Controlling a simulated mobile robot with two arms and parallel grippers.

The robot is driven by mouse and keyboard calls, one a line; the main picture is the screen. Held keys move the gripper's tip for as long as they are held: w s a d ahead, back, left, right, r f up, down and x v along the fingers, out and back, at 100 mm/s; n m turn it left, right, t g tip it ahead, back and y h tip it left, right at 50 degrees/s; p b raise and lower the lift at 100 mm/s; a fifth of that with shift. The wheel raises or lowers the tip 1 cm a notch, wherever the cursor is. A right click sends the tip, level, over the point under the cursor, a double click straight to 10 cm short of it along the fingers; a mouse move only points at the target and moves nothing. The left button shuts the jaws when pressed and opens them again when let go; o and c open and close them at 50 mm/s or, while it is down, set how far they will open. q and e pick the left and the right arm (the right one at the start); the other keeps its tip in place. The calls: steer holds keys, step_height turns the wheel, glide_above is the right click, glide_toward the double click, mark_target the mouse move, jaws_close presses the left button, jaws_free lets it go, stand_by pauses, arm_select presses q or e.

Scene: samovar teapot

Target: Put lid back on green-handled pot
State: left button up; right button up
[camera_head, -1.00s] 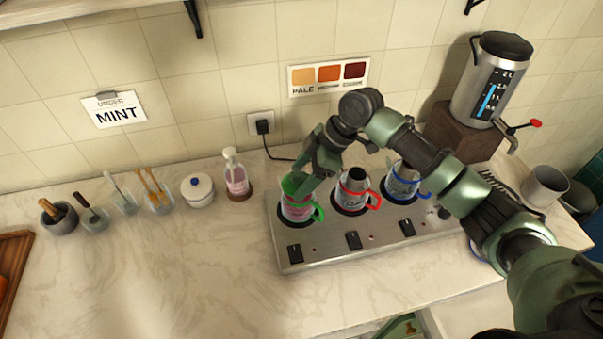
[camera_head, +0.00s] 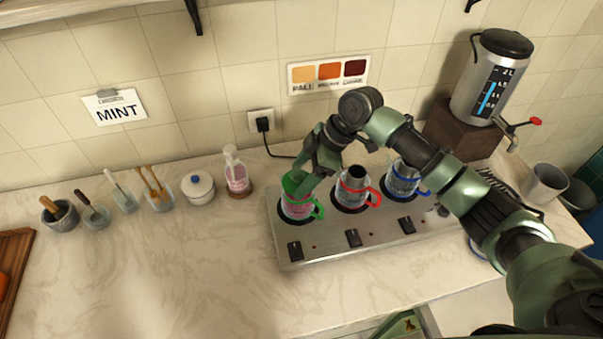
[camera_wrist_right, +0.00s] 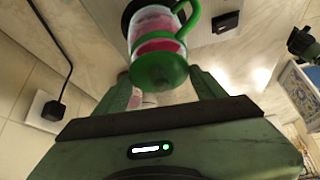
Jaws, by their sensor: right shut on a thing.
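The green-handled pot (camera_head: 297,207) stands on the left burner of the metal stove, its green handle towards the right. It also shows in the right wrist view (camera_wrist_right: 155,22), with pinkish contents behind glass. My right gripper (camera_head: 297,186) is low at the pot's top, coming in from the right. In the right wrist view its two fingers (camera_wrist_right: 163,86) are on either side of a green round piece, which looks like the lid (camera_wrist_right: 160,70), at the pot's top. My left gripper is not in view.
A red-handled pot (camera_head: 352,190) and a blue-handled pot (camera_head: 403,181) stand close by on the stove (camera_head: 330,246). A pink bottle (camera_head: 237,176) and a white jar (camera_head: 198,190) are to the left. The front left counter is clear.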

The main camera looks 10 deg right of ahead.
steer(key=shift+f+p, duration=0.15)
steer(key=shift+p, duration=0.6)
stand_by(1.8)
steer(key=o, duration=1.4)
steer(key=shift+o, duration=0.5)
steer(key=shift+r+p, duration=3.3)
steer(key=shift+r, duration=0.25)
jaws_close()
